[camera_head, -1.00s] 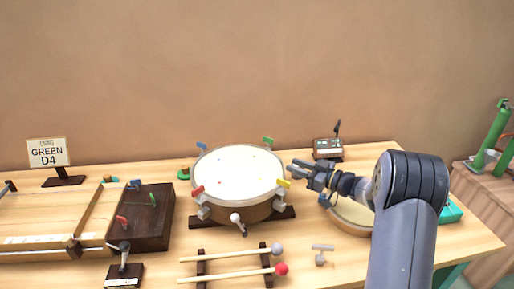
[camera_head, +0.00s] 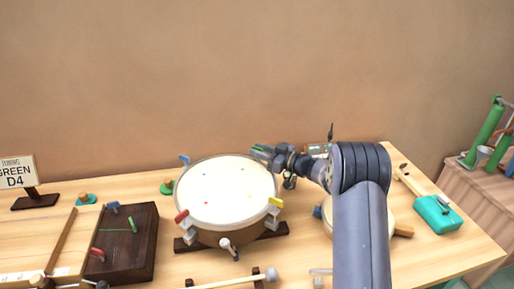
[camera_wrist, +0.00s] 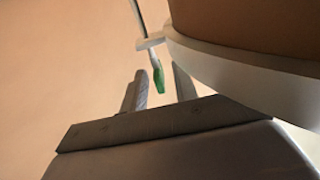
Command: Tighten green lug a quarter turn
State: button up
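The round drum (camera_head: 227,190) stands on a dark wooden stand, with coloured lugs around its rim. The green lug (camera_wrist: 158,76) shows in the wrist view, hanging on a thin rod beside the pale rim. My gripper (camera_head: 262,153) is at the drum's far right edge in the head view, where it mostly hides the lug. In the wrist view my gripper (camera_wrist: 161,84) is open, its two fingers apart with the lug between or just beyond their tips. I cannot tell whether they touch it. A sign (camera_head: 16,174) reads GREEN D4.
Blue (camera_head: 185,159), red (camera_head: 181,216) and yellow (camera_head: 275,201) lugs stick out around the drum. A mallet (camera_head: 240,280) lies in front. A dark box (camera_head: 130,250) stands left. A teal case (camera_head: 437,213) lies right. Bare table shows at the front right.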

jog(key=shift+w+a, duration=0.3)
jog(key=shift+a, duration=0.25)
grip_shut()
